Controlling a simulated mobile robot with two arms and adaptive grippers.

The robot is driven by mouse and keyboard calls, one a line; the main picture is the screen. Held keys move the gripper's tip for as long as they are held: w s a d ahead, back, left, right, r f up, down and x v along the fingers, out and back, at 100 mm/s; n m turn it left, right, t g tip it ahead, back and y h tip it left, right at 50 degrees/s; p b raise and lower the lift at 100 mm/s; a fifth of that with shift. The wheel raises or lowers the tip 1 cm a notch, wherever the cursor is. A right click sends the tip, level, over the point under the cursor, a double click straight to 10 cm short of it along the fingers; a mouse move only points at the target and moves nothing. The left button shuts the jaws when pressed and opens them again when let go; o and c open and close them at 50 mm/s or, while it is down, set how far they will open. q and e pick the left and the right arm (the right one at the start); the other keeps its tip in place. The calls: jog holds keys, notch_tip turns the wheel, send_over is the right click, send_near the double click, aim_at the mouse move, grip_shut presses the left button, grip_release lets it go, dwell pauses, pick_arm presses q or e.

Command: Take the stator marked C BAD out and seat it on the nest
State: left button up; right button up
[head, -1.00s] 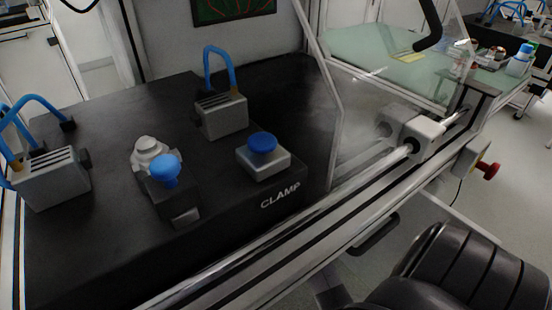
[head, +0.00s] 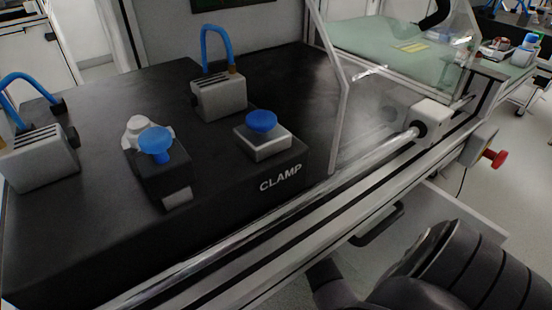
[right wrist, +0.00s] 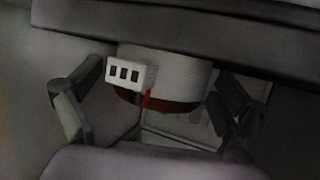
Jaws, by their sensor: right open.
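In the right wrist view a pale ribbed cylinder, which looks like a stator (right wrist: 180,80), has a brown lower band, a white three-slot connector and a red lead. No C BAD mark is readable, so I cannot tell which stator it is. My right gripper (right wrist: 152,125) is open, with one dark finger on each side of the stator. I cannot tell whether they touch it. In the head view this gripper is hidden; only my dark arm shows at lower right. My left gripper is in no view. I cannot identify the nest for certain.
A black bench block (head: 75,225) marked CLAMP carries a blue knob (head: 261,121), a second blue knob (head: 155,142) beside a pale round fitting (head: 136,127), and grey blocks with blue hoses (head: 218,97). A clear guard (head: 385,80) and a rail run along the right. A red button (head: 495,158) sticks out.

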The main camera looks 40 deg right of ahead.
jog(key=c, duration=2)
jog(key=shift+w+r, duration=0.1)
jog(key=shift+r, duration=0.15)
jog(key=shift+c, duration=0.3)
jog(key=shift+d, duration=0.1)
